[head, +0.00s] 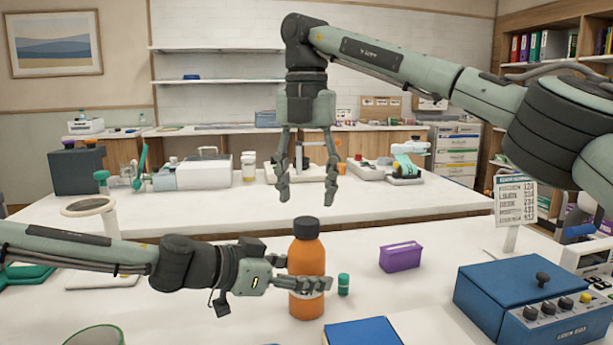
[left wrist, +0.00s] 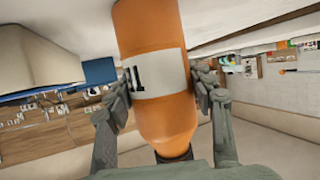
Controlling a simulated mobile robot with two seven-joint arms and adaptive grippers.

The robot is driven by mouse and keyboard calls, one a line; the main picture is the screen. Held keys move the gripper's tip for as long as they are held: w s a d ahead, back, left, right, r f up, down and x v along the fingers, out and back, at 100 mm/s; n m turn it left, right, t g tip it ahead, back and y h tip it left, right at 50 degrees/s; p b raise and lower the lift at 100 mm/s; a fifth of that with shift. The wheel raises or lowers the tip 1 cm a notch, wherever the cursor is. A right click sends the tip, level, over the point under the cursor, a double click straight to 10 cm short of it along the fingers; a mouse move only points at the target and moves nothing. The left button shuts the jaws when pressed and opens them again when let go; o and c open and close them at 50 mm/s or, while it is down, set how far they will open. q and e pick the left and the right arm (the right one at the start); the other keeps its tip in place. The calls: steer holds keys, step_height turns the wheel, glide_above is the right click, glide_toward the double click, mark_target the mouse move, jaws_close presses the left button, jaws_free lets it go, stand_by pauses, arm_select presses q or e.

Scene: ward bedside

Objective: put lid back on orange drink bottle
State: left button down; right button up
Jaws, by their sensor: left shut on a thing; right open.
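The orange drink bottle (head: 308,262) stands upright on the near white table, with a pale label low on its body. A dark brown lid (head: 306,228) sits on top of it; I cannot tell how tightly it is seated. My left gripper (head: 326,286) is shut around the lower part of the bottle. In the left wrist view, its fingers (left wrist: 163,85) are on both sides of the bottle (left wrist: 150,30) at the white label. My right gripper (head: 308,200) is open and empty, pointing down just above and apart from the lid.
A small green vial (head: 343,284) stands right beside my left fingertips. A purple box (head: 401,256), a blue device with knobs (head: 510,288) and a blue flat item (head: 362,332) lie to the right. A sign (head: 515,203) stands behind the device.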

mark_target(307, 220)
steer(key=n, duration=0.4)
steer(key=shift+r+n, duration=0.3)
steer(key=shift+r, duration=0.1)
steer(key=n, duration=0.4)
steer(key=shift+r+n, duration=0.4)
steer(key=n, duration=0.4)
steer(key=shift+r+n, duration=0.3)
steer(key=shift+r, duration=0.1)
steer(key=n, duration=0.4)
steer(key=shift+r+n, duration=0.35)
steer(key=shift+n, duration=0.05)
steer(key=shift+f, duration=0.1)
steer(key=shift+f, duration=3.95)
steer(key=shift+c, duration=0.2)
steer(key=c, duration=1.2)
steer(key=o, duration=1.4)
